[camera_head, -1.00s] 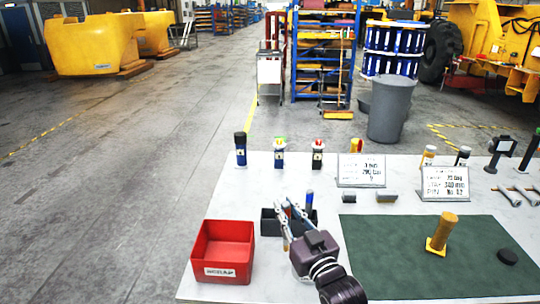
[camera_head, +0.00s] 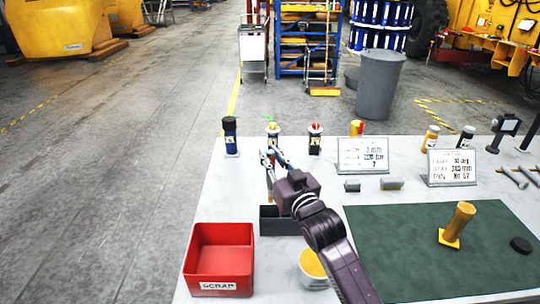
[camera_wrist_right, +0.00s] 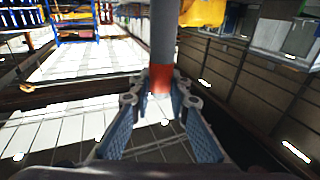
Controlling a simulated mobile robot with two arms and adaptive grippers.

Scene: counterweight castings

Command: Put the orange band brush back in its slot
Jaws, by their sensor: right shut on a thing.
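My right gripper (camera_head: 268,160) is raised above the bench, in front of the row of bottles. In the right wrist view its fingers (camera_wrist_right: 160,98) are closed around a dark grey cylinder with an orange-red band (camera_wrist_right: 160,80) at its lower end, which looks like the orange band brush. The cylinder runs up out of that picture. In the head view the brush is hard to make out at the fingers. A dark holder box (camera_head: 278,228) stands on the bench below the gripper, partly hidden by my right arm; its slots are not clear. My left gripper is not in view.
A red scrap bin (camera_head: 219,260) stands left of the holder. A yellow-topped tub (camera_head: 312,266) is partly behind my arm. Bottles (camera_head: 231,137) and sign plates (camera_head: 362,155) stand further back. A green mat (camera_head: 400,250) with a yellow upright piece (camera_head: 458,224) lies right.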

